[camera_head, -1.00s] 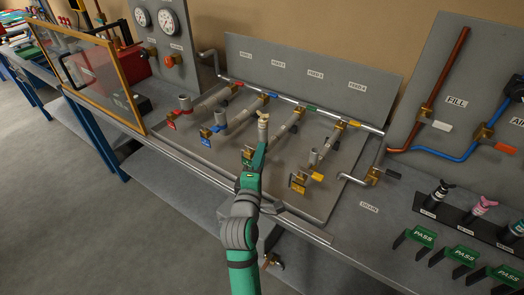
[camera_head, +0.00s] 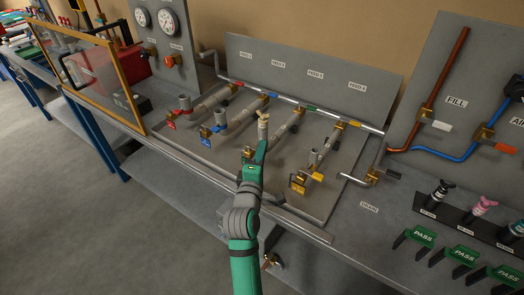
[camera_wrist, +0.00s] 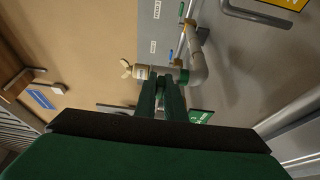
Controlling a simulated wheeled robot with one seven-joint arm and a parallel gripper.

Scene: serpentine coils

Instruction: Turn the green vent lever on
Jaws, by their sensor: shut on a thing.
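The green-marked coil is the third of the feed coils, counted from the left. Its grey vent pipe ends in a pale wing-topped fitting (camera_head: 263,128), which also shows in the wrist view (camera_wrist: 127,69). A green band (camera_wrist: 184,76) is on this pipe just right of my fingers. My gripper (camera_head: 262,147) reaches up to the pipe just below the fitting. In the wrist view my gripper's fingers (camera_wrist: 161,82) are close together at the pipe, shut on the green vent lever. The lever is mostly hidden by the fingers, so its angle cannot be told.
A red-marked vent pipe (camera_head: 184,103) and a blue-marked one (camera_head: 220,117) stand to the left. A yellow lever (camera_head: 317,176) is close on the right.

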